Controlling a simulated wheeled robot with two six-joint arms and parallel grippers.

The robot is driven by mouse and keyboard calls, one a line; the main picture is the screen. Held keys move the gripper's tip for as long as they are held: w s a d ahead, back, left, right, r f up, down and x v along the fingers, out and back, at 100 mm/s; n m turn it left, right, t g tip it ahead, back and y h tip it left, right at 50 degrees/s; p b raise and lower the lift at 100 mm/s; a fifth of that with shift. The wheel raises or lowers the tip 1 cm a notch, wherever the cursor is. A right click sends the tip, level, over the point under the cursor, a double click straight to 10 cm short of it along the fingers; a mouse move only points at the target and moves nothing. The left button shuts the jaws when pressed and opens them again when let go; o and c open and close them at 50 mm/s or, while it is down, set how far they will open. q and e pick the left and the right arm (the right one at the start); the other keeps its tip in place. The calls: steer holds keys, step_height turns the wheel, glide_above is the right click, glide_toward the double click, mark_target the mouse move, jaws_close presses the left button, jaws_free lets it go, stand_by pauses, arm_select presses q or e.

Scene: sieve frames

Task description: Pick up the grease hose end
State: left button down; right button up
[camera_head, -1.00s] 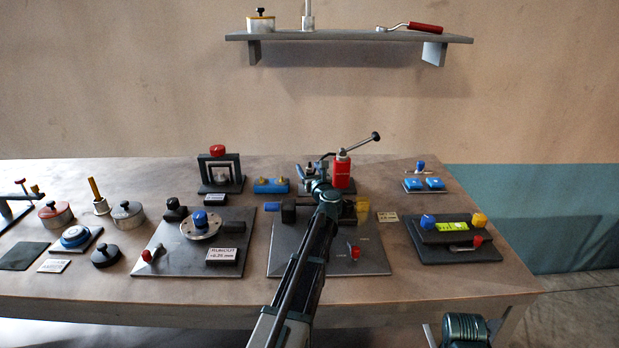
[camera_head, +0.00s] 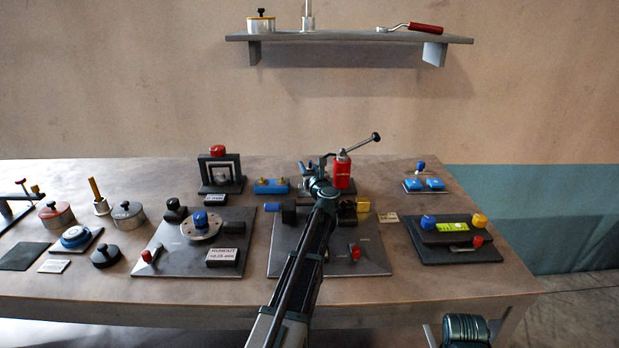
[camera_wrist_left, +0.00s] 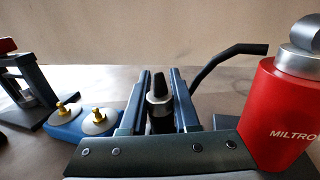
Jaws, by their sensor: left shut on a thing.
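My left gripper (camera_wrist_left: 161,78) is shut on the grease hose end (camera_wrist_left: 159,101), a dark tip with a silver metal collar that stands upright between the two fingers. In the head view my left arm reaches over the table, and its wrist hides most of the hose end. The red grease pump (camera_head: 342,171) stands just right of the gripper, with its lever slanting up to the right. The pump also shows large at the right of the left wrist view (camera_wrist_left: 283,115).
A blue block with two brass-coloured nipples (camera_wrist_left: 70,125) lies left of the gripper. A dark frame with a red knob (camera_head: 218,170) stands farther left. A dark plate (camera_head: 285,255) lies under my arm. The shelf (camera_head: 345,37) is on the wall above.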

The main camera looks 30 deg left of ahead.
arm_select(q)
steer(key=shift+r, duration=0.1)
steer(key=shift+r+p, duration=0.85)
steer(key=shift+p, duration=0.1)
steer(key=r+p+v, duration=0.3)
steer(key=v, duration=1.3)
steer(key=shift+r, duration=0.15)
steer(key=shift+d+r, duration=0.1)
